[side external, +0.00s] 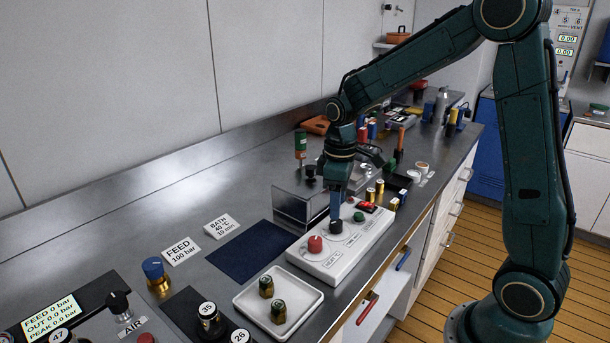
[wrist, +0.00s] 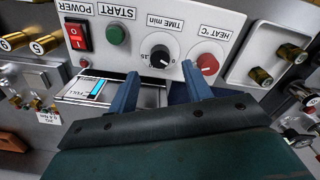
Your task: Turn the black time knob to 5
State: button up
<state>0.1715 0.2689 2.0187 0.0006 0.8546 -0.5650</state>
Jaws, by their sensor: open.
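The black time knob (side external: 336,227) sits on the white control panel (side external: 318,262), between a red knob and a green button. In the wrist view the black time knob (wrist: 160,58) appears upside down under the label TIME min; I cannot clearly read its setting. My gripper (side external: 336,208) points down just above the knob. In the wrist view my gripper (wrist: 164,80) is open, its two blue fingers apart, with the knob just beyond the gap between them. Nothing is held. I cannot tell whether a finger touches the knob.
The red heat knob (side external: 315,244), green START button (side external: 359,216) and red POWER switch (wrist: 84,37) flank it on the panel. A white tray (side external: 246,302) with two brass fittings stands in front left. A steel box (side external: 300,203) is behind. A dark blue mat (side external: 250,251) lies clear.

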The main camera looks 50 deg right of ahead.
aim_at(336, 222)
jog(key=shift+f, duration=2.6)
jog(key=c, duration=1)
jog(key=shift+m, duration=0.5)
jog(key=m, duration=0.8)
